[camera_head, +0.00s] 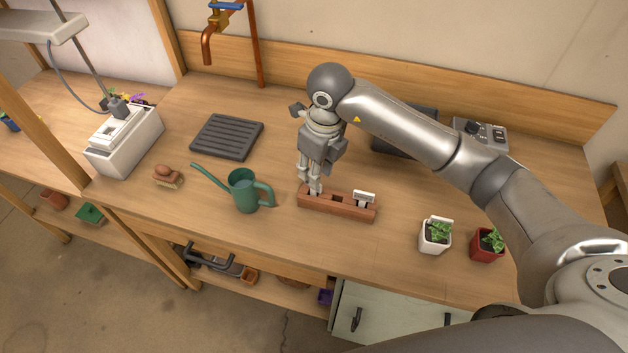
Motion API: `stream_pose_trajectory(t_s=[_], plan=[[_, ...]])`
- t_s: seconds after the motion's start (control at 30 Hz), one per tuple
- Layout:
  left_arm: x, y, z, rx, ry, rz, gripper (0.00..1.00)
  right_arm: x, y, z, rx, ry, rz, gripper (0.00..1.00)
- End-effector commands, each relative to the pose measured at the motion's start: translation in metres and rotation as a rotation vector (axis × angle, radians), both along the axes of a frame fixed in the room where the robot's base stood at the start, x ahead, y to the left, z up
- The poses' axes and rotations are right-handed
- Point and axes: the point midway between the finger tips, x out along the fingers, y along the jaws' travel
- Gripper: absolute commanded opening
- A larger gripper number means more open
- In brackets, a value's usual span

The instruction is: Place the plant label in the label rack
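The label rack (340,207) is a reddish-brown wooden block near the front of the bench. A white plant label (364,195) stands in its right part, and a dark slot shows in its middle. My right gripper (312,190) points down at the rack's left end, its fingertips at or just above the top. The fingers look close together, but whether they are shut or hold a label is too small to tell. They hide the rack's left slot. My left gripper is not in view.
A green watering can (243,190) stands just left of the rack. A white pot (434,237) and a red pot (487,246) with plants are to the right. A dark ridged tray (228,138) lies back left. A grey control box (482,134) is at the back right.

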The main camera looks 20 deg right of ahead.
Motion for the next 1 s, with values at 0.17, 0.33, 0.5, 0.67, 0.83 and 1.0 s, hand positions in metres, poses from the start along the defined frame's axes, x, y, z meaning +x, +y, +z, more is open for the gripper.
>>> stream_pose_trajectory(t_s=[0.17,0.33,0.5,0.67,0.83,1.0], plan=[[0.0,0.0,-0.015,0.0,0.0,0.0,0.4,-0.003,-0.002,0.036,0.001,-0.005,0.0,0.28],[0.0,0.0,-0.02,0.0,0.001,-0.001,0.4,-0.006,-0.004,0.06,0.0,-0.002,-0.001,0.28],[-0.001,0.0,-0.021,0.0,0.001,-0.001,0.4,-0.007,-0.005,0.07,-0.001,0.001,0.0,0.28],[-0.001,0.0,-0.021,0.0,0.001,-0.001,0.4,-0.007,-0.005,0.071,0.0,0.001,-0.001,0.28],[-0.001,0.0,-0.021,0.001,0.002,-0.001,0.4,-0.007,-0.005,0.071,0.0,0.001,-0.001,0.28],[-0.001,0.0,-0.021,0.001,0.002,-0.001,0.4,-0.007,-0.005,0.071,0.0,0.001,-0.001,0.28]])
